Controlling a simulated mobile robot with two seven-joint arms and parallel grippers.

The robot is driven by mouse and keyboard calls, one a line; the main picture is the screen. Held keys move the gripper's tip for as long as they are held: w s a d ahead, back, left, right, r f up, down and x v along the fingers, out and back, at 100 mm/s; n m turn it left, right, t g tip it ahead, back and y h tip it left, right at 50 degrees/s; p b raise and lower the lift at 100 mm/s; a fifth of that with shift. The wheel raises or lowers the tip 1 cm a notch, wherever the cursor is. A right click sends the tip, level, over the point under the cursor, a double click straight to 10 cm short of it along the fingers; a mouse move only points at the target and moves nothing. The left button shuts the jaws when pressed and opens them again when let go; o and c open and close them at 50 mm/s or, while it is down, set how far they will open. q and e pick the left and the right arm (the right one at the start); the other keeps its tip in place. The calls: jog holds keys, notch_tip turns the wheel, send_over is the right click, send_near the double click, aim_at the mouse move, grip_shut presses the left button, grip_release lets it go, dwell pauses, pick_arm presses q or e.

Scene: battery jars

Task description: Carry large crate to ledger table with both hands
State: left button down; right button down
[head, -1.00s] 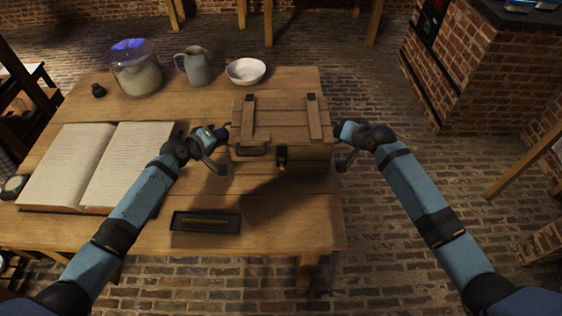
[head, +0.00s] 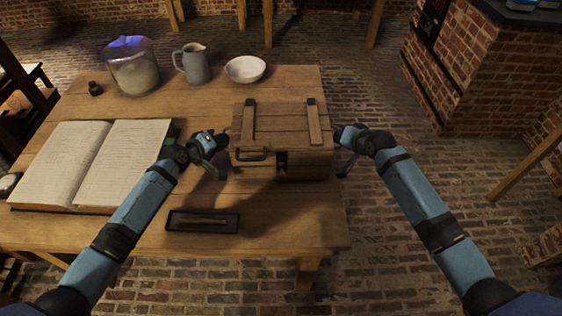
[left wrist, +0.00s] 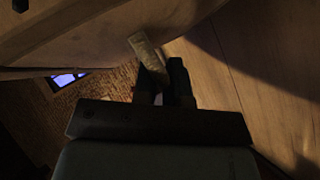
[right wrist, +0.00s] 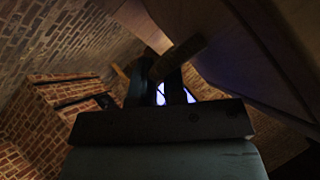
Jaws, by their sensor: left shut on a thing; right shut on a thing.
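The large wooden crate (head: 281,141), lid shut with two slats and a dark clasp, is over the right end of the wooden ledger table (head: 285,220). Its shadow falls on the tabletop in front; I cannot tell whether its base touches the table. My left gripper (head: 226,140) is shut on the crate's left side. The left wrist view shows its fingers (left wrist: 165,82) around a small handle piece. My right gripper (head: 338,136) is shut on the crate's right side; its fingers (right wrist: 160,84) close on a similar piece in the right wrist view.
An open ledger (head: 95,165) lies on the table's left half. A dark pen tray (head: 203,221) is at the front. A glass jar (head: 133,68), a grey jug (head: 194,64) and a white bowl (head: 245,69) stand along the back. A brick block (head: 480,80) stands right.

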pick_arm(q)
jog(key=shift+f+b, duration=0.4)
jog(key=shift+f, duration=0.1)
pick_arm(e)
jog(key=shift+f, duration=0.5)
pick_arm(q)
jog(key=c, duration=1.5)
grip_release()
jog(key=shift+f, duration=0.1)
jog(key=shift+c, duration=0.2)
pick_arm(e)
jog(key=c, duration=1.5)
grip_release()
jog(key=shift+f, duration=0.1)
jog(key=shift+c, duration=0.2)
pick_arm(q)
jog(key=o, duration=0.4)
jog(key=shift+c, duration=0.2)
pick_arm(e)
jog(key=o, duration=0.4)
jog(key=shift+c, duration=0.2)
pick_arm(q)
jog(key=shift+s, duration=0.15)
pick_arm(e)
jog(key=shift+s, duration=0.1)
pick_arm(q)
jog(key=v, duration=1.2)
pick_arm(e)
jog(key=v, duration=1.2)
